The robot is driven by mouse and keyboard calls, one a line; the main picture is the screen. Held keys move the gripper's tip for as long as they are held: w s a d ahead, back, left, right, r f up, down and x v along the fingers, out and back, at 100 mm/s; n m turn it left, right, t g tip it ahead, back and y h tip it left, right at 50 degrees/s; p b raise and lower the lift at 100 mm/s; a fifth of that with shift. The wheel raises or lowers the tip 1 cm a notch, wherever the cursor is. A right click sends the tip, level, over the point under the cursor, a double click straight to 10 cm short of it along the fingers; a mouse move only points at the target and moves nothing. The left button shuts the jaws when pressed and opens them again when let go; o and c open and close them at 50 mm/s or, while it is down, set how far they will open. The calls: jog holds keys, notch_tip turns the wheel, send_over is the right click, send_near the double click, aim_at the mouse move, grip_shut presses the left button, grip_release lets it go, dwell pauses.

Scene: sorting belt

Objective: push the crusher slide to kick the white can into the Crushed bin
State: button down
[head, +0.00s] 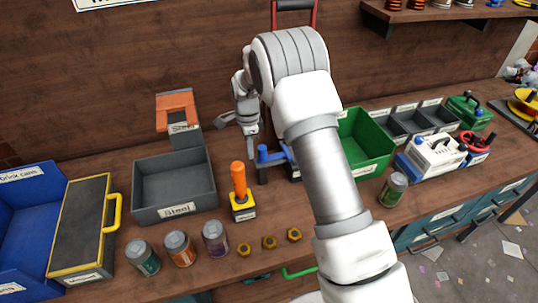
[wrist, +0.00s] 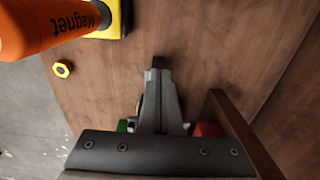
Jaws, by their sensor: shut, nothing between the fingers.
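My gripper (head: 251,150) is shut and empty, fingers pointing down, just left of a blue bar on dark posts (head: 272,155). This bar looks like part of the crusher slide; whether the gripper touches it I cannot tell. The closed fingertips show in the wrist view (wrist: 160,66) over bare brown wood. A red frame with a black handle (head: 295,5), perhaps the crusher's, rises behind my arm, which hides most of the area below. A green bin (head: 372,150) stands right of my arm; its label is unreadable. I see no white can; it may be hidden.
An orange-handled magnet (head: 240,182) stands left of my gripper, beside the grey Steel bin (head: 175,185). Several cans, including an orange one (head: 179,249), and brass nuts (head: 269,242) line the front edge. A green can (head: 393,189) stands right of my arm.

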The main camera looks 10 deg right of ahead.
notch_tip(320, 180, up, 8)
jog(key=p, duration=0.4)
dwell(0.3)
dwell(0.3)
jog(key=s+d+r+n+t, duration=0.1)
jog(key=s+d+r+n, duration=0.3)
jog(key=s+r, duration=0.5)
jog(key=s+d+r+n+t, duration=0.2)
jog(key=s+d+r+n, duration=0.25)
jog(key=r, duration=0.85)
jog(key=s+d+r+n+t, duration=0.1)
jog(key=s+d+n, duration=0.1)
jog(key=s, duration=0.8)
jog(key=s+d+r+n+t, duration=0.1)
jog(key=s+n, duration=0.4)
jog(key=s, duration=0.5)
jog(key=shift+s+d+t, duration=0.25)
jog(key=shift+d+t, duration=0.05)
jog(key=shift+d, duration=0.35)
